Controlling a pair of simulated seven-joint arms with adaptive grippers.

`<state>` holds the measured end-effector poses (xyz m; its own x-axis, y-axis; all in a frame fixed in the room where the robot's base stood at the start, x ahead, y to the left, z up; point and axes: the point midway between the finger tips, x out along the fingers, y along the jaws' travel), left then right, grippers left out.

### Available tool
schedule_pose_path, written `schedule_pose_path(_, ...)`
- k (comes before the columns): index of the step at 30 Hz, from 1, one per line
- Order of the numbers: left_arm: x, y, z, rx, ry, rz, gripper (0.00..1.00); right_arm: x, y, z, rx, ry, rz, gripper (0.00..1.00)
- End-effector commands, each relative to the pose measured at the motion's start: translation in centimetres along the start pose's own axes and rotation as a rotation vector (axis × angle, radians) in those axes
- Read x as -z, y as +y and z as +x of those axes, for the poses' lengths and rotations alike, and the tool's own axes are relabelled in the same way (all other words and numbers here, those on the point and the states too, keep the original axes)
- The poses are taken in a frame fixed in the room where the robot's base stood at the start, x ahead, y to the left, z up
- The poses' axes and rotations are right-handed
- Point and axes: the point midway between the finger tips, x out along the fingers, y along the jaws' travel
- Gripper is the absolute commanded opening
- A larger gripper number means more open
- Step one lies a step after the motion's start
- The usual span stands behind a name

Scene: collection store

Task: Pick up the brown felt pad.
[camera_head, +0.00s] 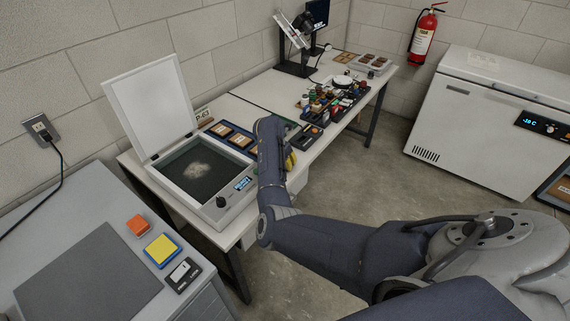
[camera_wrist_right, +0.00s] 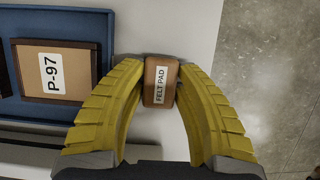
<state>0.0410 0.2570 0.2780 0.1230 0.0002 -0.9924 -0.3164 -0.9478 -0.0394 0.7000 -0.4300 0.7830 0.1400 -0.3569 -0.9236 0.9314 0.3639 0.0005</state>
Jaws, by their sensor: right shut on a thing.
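The brown felt pad (camera_wrist_right: 158,92) is a small block with a white "FELT PAD" label, in the right wrist view. My right gripper (camera_wrist_right: 161,72) has its yellow fingers shut on the pad's two sides. In the head view my right gripper (camera_head: 290,160) is at the front edge of the white table, right of the lidded device. There the pad is hidden by the gripper and arm. I cannot tell if the pad is touching the table. My left gripper is not in view.
A blue tray (camera_wrist_right: 108,60) with a framed piece labelled P-97 (camera_wrist_right: 55,75) lies left of the gripper. The open-lidded device (camera_head: 215,212) stands left of my arm. Several bottles (camera_head: 325,100) crowd the table beyond. Bare floor (camera_head: 390,150) lies to the right.

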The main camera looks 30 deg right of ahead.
Motion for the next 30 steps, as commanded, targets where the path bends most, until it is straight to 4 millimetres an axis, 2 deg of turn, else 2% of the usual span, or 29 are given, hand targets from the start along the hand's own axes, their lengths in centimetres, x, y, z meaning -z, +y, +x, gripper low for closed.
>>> schedule_pose_path(8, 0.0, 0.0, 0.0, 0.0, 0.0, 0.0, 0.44, 0.1, 0.0, 0.0, 0.001, 0.001, 0.0, 0.08)
schedule_pose_path(14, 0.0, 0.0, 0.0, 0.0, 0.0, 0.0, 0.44, -0.4, 0.0, -1.0, 0.0, 0.0, 0.0, 0.08)
schedule_pose_path(20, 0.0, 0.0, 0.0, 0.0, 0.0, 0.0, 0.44, -1.5, 0.1, -3.7, -0.003, -0.001, 0.002, 0.08)
schedule_pose_path(30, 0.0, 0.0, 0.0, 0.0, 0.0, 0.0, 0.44, -4.5, 0.1, -11.0, -0.005, -0.001, 0.003, 0.08)
